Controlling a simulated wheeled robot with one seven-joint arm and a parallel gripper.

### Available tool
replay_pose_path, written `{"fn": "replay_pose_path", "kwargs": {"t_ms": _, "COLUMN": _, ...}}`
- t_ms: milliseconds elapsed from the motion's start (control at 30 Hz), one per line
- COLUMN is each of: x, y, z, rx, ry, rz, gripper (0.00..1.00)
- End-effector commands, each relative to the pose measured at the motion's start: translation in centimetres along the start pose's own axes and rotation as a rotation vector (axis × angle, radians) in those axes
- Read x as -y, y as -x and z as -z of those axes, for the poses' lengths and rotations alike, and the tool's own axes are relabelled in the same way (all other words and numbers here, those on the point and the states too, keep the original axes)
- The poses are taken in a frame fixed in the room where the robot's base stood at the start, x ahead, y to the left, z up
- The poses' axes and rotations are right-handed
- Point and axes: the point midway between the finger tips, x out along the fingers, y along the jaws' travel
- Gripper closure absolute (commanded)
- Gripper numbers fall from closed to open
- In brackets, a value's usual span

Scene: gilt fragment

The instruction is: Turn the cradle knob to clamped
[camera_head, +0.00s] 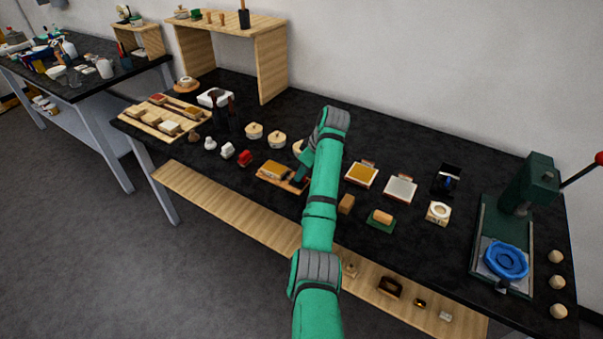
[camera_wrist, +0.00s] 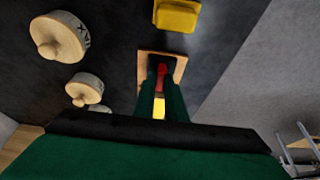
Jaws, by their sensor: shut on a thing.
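A wooden cradle board (camera_head: 269,178) lies near the front edge of the black table, with a yellowish block (camera_head: 274,169) on it. My gripper (camera_head: 303,176) is low at the board's right end, partly hidden by my arm in the head view. In the wrist view, my two green fingers (camera_wrist: 161,88) point down at a small wooden base (camera_wrist: 180,66) with a dark middle. They are shut on a small red part (camera_wrist: 162,72), which looks like the cradle knob. Its setting cannot be read. A yellow patch (camera_wrist: 158,106) shows between the fingers.
Round lidded pots (camera_head: 277,139) stand behind the board; they also show at the left of the wrist view (camera_wrist: 62,38). A red item (camera_head: 245,158) lies left of it. Framed trays (camera_head: 362,175) and a brown block (camera_head: 346,204) lie right of my arm. A green press (camera_head: 520,200) stands at far right.

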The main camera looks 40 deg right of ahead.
Motion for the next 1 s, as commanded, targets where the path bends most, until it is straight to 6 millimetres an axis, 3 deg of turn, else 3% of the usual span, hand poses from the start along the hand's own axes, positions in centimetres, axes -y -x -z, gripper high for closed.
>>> {"fn": "replay_pose_path", "kwargs": {"t_ms": 267, "x": -0.2, "y": 0.2, "z": -0.4, "rx": 0.004, "ry": -0.005, "rz": 0.0, "gripper": 1.0}}
{"fn": "replay_pose_path", "kwargs": {"t_ms": 300, "x": -0.2, "y": 0.2, "z": -0.4, "rx": 0.004, "ry": -0.006, "rz": -0.001, "gripper": 0.87}}
{"fn": "replay_pose_path", "kwargs": {"t_ms": 367, "x": -0.2, "y": 0.2, "z": -0.4, "rx": 0.004, "ry": -0.006, "rz": -0.001, "gripper": 0.72}}
{"fn": "replay_pose_path", "kwargs": {"t_ms": 400, "x": -0.2, "y": 0.2, "z": -0.4, "rx": 0.004, "ry": -0.006, "rz": -0.001, "gripper": 0.7}}
{"fn": "replay_pose_path", "kwargs": {"t_ms": 767, "x": 0.6, "y": 0.2, "z": 0.6, "rx": 0.003, "ry": 0.009, "rz": 0.005, "gripper": 0.7}}
{"fn": "replay_pose_path", "kwargs": {"t_ms": 1000, "x": -0.2, "y": 4.1, "z": -0.1, "rx": 0.0, "ry": -0.002, "rz": -0.003, "gripper": 0.7}}
